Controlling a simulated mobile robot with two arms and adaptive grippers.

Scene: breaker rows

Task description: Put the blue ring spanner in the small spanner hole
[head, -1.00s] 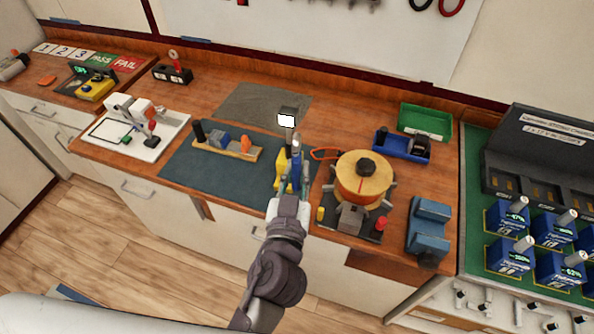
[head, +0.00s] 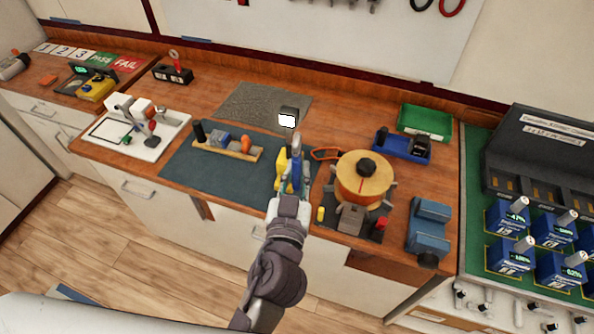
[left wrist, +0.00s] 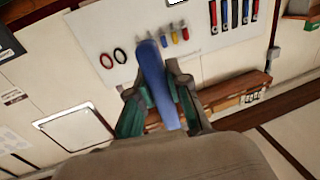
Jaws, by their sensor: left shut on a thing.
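My left gripper (head: 293,178) is shut on the blue ring spanner (left wrist: 157,82), a long blue bar standing out beyond the fingers in the left wrist view. In the head view the gripper is above the right end of the dark mat, with a little blue showing at its fingers. A black block (head: 182,77) with white labels stands at the back left, far from the gripper. A red ring-ended tool (head: 173,59) stands upright in it. The block looks like the spanner holder, but its holes are too small to make out. My right gripper is not in view.
A wooden rack of tools (head: 230,150) lies on the dark mat (head: 200,178). A yellow tool (head: 281,172) is close beside my gripper. A wooden cable reel (head: 362,190) stands to the right. A white tray (head: 105,148) is at left. Wood between holder and grey mat (head: 250,105) is clear.

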